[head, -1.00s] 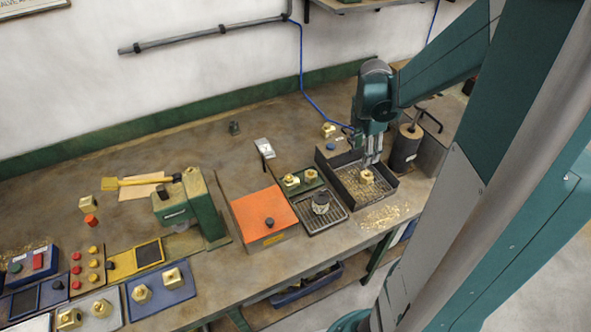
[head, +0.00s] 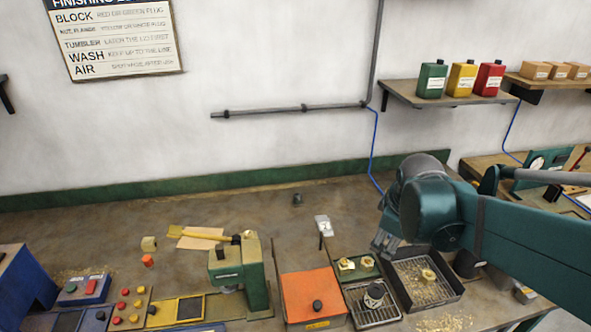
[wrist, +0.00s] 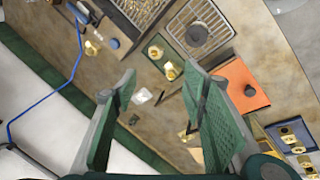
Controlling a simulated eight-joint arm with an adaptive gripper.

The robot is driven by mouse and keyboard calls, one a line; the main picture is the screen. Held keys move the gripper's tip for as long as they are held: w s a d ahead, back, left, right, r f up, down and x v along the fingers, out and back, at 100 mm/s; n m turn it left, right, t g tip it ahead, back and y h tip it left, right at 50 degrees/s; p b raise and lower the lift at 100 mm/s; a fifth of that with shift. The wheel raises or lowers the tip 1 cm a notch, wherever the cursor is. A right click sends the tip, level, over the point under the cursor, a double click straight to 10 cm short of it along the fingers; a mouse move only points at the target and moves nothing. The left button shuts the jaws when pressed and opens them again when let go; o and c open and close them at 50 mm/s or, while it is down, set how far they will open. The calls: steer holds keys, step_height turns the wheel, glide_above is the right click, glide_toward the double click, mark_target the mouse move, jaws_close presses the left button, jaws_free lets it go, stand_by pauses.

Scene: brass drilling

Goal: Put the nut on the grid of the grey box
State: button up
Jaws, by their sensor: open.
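A brass part that looks like the nut (head: 428,275) sits on the chip-strewn grid (head: 410,279) inside the grey box (head: 438,303), toward the right of the bench in the head view. My gripper (head: 381,246) is raised above the bench, behind and left of the grey box, apart from the nut. In the wrist view my gripper (wrist: 160,105) has its two green fingers wide apart with nothing between them. Part of the box's grid (wrist: 140,8) shows at the top edge there; the nut is not in that view.
Left of the grey box are a green tray (head: 358,277) with brass parts, a wire rack (head: 372,318) with a dark-topped piece, and an orange-topped box (head: 305,290). A green machine (head: 238,275) stands farther left. The back of the bench is mostly clear.

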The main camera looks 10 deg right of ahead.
steer(key=s+a+r+m+t, duration=0.1)
steer(key=s+a+r+m, duration=0.1)
steer(key=s+a+m, duration=0.2)
steer(key=s+a+r+m+t+y, duration=0.1)
steer(key=s+a+m, duration=0.3)
steer(key=a, duration=0.6)
steer(key=shift+r+m+t+y, duration=0.3)
steer(key=shift+r+t, duration=0.4)
steer(key=shift+a, duration=0.1)
